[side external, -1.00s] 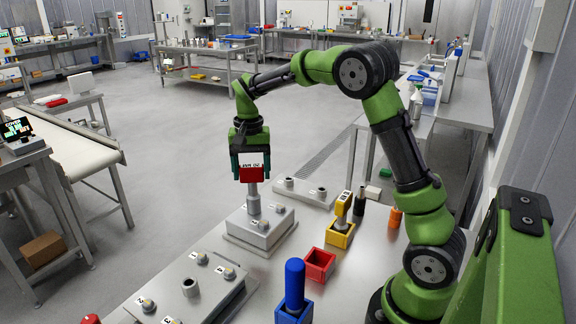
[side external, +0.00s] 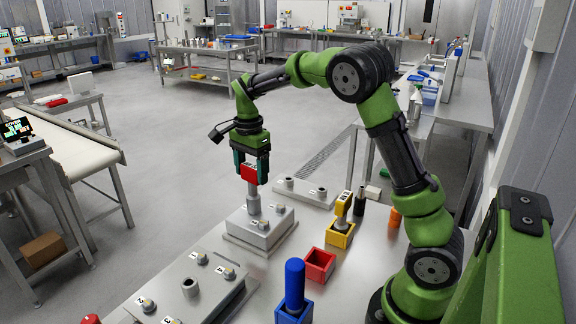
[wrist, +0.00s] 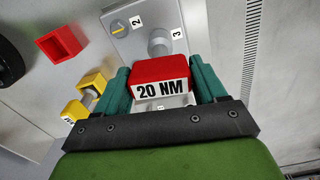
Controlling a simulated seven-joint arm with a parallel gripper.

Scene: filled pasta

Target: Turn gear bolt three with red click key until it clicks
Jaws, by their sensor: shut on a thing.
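The red click key (side external: 252,173) has a red block head marked "20 NM" in the wrist view (wrist: 160,82) and a grey shaft pointing down. My gripper (side external: 250,168) is shut on the head, with a teal finger on each side in the wrist view (wrist: 161,76). The shaft's lower end stands over a bolt on the grey gear block (side external: 259,232). In the wrist view that spot is beside the label "3" (wrist: 178,33). The shaft hides the bolt, so its seating cannot be told. Bolt two (wrist: 119,30) is beside the label "2".
An empty red holder (side external: 317,265), a yellow holder (side external: 340,235) with a yellow key, and a blue holder (side external: 293,313) with a blue key stand right of the block. A larger bolted plate (side external: 205,292) lies in front, and a flat plate (side external: 306,192) behind.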

